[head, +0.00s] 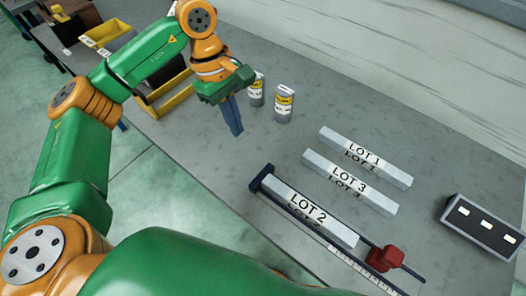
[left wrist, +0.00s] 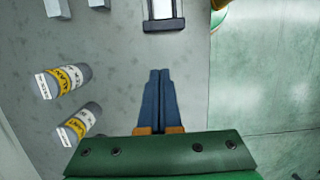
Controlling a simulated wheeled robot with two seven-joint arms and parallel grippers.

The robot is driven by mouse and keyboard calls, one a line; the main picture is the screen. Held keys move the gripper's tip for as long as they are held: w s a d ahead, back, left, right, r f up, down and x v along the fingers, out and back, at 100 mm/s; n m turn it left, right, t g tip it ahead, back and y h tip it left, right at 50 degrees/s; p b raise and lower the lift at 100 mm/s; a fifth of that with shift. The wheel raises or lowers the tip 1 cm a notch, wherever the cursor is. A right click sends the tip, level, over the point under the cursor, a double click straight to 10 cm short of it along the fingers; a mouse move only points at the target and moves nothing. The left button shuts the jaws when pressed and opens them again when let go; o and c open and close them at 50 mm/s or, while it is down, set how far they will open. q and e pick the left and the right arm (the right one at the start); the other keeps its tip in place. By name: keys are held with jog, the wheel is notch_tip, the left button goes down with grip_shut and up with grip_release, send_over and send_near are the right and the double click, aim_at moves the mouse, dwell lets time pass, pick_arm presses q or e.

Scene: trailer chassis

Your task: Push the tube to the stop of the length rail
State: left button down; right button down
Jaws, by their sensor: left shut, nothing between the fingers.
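The LOT 2 tube (head: 310,213), a pale square bar, lies along the length rail (head: 375,285), which carries a ruler scale. A dark blue end block (head: 262,178) stands at the tube's left end; I cannot tell whether they touch. A red block (head: 384,257) sits on the rail beyond the tube's right end, apart from it. My left gripper (head: 235,131) is shut and empty above the table, left of the rail. In the left wrist view its blue fingers (left wrist: 161,74) are together, pointing toward the rail end (left wrist: 164,25). My right gripper is out of view.
The LOT 1 tube (head: 365,158) and LOT 3 tube (head: 350,183) lie behind the rail. Two labelled cans (head: 284,103) (head: 257,90) stand close to my left gripper. A black case (head: 485,226) is at the right. Yellow bins (head: 110,42) are at the far left.

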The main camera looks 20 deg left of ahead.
aim_at(263, 172)
pick_arm(q)
jog(key=x, duration=0.3)
jog(key=p+x, duration=0.1)
jog(key=x, duration=0.1)
jog(key=p+x, duration=0.1)
jog(key=x, duration=0.2)
jog(key=shift+s+d+f, duration=0.2)
jog(key=shift+s+d, duration=0.1)
jog(key=shift+d, duration=0.05)
jog(key=d+p, duration=0.1)
jog(key=s+d+p, duration=0.1)
jog(key=d, duration=0.1)
jog(key=shift+s+d+f+p, duration=0.1)
jog(key=shift+f+p, duration=0.05)
jog(key=shift+p, duration=0.25)
jog(key=shift+s+d+f, duration=0.15)
jog(key=shift+d, duration=0.25)
